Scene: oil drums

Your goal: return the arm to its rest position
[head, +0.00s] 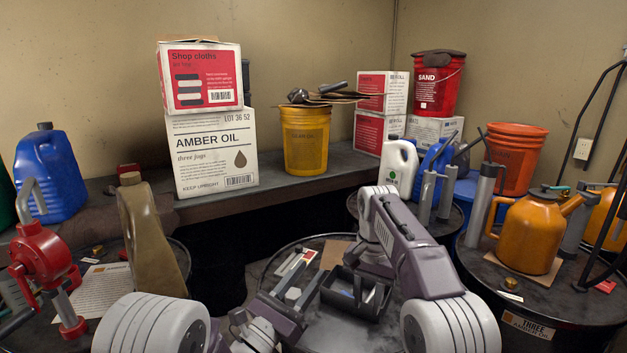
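My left gripper (311,271) is in the lower middle of the head view, over the middle drum (326,337). Its two fingers stand apart with nothing visibly held between them. My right arm (420,250) rises from the bottom right, bends at the top and folds back down. Its gripper is hidden behind its own links or lies out of sight.
A black caddy (368,303) sits on the middle drum, close right of my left gripper. A brown jug (150,240) and red pump (45,250) stand left. An orange can (527,235) stands on the right drum (480,272). Boxes (213,153) line the back bench.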

